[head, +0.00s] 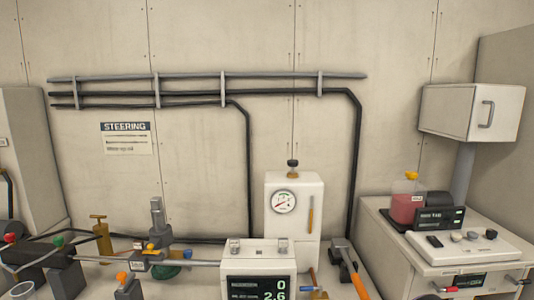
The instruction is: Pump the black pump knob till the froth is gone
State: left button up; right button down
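A black knob (292,163) sits on a short brass-coloured stem on top of a white upright housing (309,229). It is probably the pump knob. The housing has a round dial gauge (284,202) on its front and a thin orange upright strip at its right. Neither gripper shows in the head view, and nothing touches the knob. I cannot make out any froth. A clear cup (22,290) is cut off at the bottom left corner, and its contents are unclear.
A display box (258,254) reading 0 and 2.6 stands before the housing. Valves and fittings crowd the left, including a brass T-handled one (101,238). An orange-handled tool (358,285) lies right. A red-filled container (406,204) stands on the right cabinet. Pipes (205,93) run along the wall.

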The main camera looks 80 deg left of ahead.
aim_at(293, 164)
jog(key=u, duration=2.45)
